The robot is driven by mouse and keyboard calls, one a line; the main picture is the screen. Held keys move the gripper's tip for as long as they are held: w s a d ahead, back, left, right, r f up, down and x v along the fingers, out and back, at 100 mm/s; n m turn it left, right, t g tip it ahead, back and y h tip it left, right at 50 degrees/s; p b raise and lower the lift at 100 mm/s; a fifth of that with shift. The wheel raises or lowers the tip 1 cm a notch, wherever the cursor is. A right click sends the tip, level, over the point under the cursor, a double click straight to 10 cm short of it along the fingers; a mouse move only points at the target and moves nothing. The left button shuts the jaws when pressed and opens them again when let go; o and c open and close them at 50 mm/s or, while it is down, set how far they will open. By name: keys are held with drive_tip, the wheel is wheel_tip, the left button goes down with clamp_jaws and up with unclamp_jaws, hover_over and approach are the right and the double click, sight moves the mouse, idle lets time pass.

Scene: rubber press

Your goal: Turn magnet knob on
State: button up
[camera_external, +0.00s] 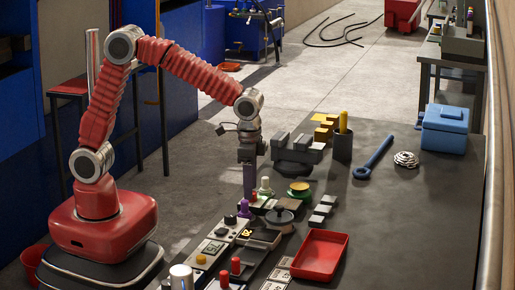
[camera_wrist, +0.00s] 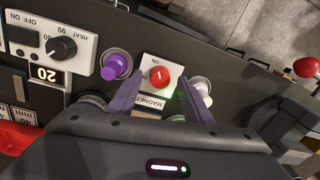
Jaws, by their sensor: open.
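The magnet knob (camera_wrist: 159,76) is a round red knob with a white mark. It sits on a white plate (camera_wrist: 150,101) lettered MAGNET, with ON printed above the knob. My gripper (camera_wrist: 160,80) is open, its two dark purple fingers on the left and right of the knob. I cannot tell whether they touch it. A green glow shows at the knob's lower right. In the external view my gripper (camera_external: 249,192) points straight down over the near-left edge of the bench; the knob cannot be made out there.
A white HEAT panel (camera_wrist: 55,46) lies farther left. On the bench, a red tray (camera_external: 320,256) and a blue box (camera_external: 445,130) stand clear of my arm.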

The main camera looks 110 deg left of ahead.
drive_tip(key=shift+f, duration=0.7)
drive_tip(key=shift+c, duration=0.4)
drive_tip(key=c, duration=1)
drive_tip(key=shift+n, duration=0.6)
drive_tip(key=o, duration=1.1)
